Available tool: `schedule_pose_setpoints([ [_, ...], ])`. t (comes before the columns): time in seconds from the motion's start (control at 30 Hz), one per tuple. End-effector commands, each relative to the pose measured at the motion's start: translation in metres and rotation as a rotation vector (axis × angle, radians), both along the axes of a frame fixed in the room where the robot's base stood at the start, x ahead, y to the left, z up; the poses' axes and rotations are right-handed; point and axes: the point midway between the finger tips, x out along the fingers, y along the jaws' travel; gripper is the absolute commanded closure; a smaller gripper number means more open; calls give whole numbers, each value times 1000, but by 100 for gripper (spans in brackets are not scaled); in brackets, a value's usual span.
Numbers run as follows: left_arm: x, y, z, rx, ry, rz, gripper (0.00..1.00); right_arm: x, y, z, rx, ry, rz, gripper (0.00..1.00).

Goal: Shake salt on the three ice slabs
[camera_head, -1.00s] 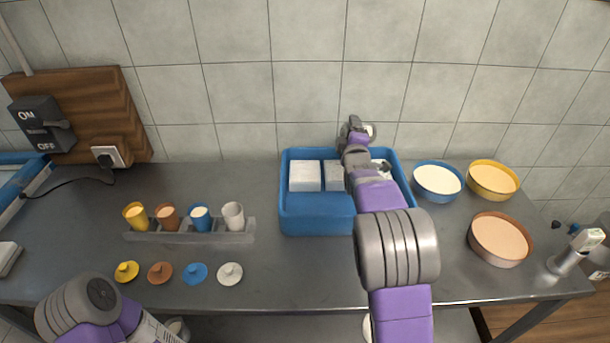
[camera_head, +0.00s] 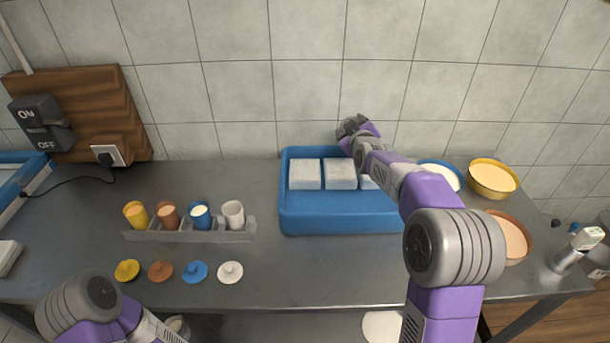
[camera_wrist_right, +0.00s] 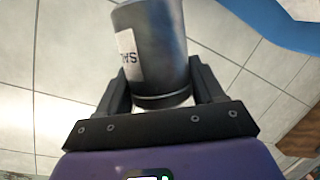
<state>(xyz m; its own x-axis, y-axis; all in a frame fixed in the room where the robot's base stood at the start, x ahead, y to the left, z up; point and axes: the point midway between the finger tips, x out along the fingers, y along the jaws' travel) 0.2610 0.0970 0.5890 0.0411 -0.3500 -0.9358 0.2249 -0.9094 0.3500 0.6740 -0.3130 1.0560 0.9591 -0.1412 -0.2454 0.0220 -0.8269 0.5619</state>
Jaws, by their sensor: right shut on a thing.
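A blue tray (camera_head: 340,222) stands near the wall in the head view. Three white ice slabs sit in a row at its back: the left slab (camera_head: 305,174), the middle slab (camera_head: 340,174) and the right slab (camera_head: 366,183), mostly covered by my right arm. My right gripper (camera_head: 350,128) is above the back of the tray, over the middle and right slabs. In the right wrist view it is shut on a dark grey salt shaker (camera_wrist_right: 160,45), whose white label (camera_wrist_right: 128,57) appears upside down. The shaker cannot be made out in the head view. My left gripper is out of view.
Several cups stand in a grey rack (camera_head: 190,236) at left, with several lids in front, including a blue lid (camera_head: 195,271). A yellow bowl (camera_head: 493,180), a partly hidden blue bowl (camera_head: 450,172) and a brown bowl (camera_head: 515,240) stand at right. The tiled wall is close behind the tray.

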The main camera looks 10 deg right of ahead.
Motion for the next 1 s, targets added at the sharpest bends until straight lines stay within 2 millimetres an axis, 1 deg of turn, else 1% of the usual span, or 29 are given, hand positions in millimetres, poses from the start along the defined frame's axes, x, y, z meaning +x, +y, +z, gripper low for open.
schedule_pose_setpoints([
  [0.27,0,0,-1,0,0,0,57,0,-1,1,10,-3,-1,72],
  [1.0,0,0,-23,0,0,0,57,0,-1,6,297,3,-2,72],
])
